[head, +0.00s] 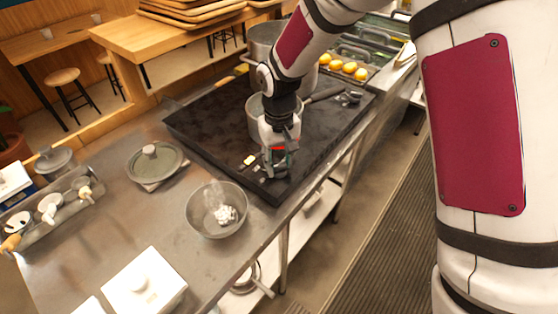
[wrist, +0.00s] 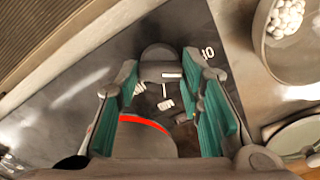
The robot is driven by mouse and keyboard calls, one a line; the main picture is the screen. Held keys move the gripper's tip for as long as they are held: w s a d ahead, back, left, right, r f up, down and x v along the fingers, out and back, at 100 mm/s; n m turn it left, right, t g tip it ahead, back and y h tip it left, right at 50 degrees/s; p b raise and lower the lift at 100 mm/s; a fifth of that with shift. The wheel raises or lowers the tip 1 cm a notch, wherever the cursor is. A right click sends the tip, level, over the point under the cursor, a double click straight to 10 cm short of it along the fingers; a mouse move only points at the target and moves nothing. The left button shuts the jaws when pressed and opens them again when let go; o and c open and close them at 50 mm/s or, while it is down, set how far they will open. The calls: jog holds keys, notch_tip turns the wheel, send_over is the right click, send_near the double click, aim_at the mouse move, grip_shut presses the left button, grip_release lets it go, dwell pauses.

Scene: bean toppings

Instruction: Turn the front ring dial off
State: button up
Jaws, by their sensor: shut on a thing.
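The black cooktop (head: 205,125) sits on the steel counter, with its dials at the near corner. My gripper (head: 272,172) reaches down over that corner. In the wrist view, my gripper (wrist: 163,92) has its teal pads on either side of a grey dial (wrist: 157,54) with a pale mark, and is shut on it. The pads partly hide the dial, and its exact setting cannot be read.
A metal bowl (head: 202,222) with white pieces stands near the cooktop corner. A lidded grey dish (head: 154,163) is to the left. A larger pot (head: 263,38) and a tray of yellow fruit (head: 349,68) are behind. A white lidded box (head: 150,298) stands in front.

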aim_at(279, 165)
jog(key=shift+n, duration=0.9)
jog(key=o, duration=1.2)
jog(key=shift+c, duration=0.2)
notch_tip(279, 165, up, 12)
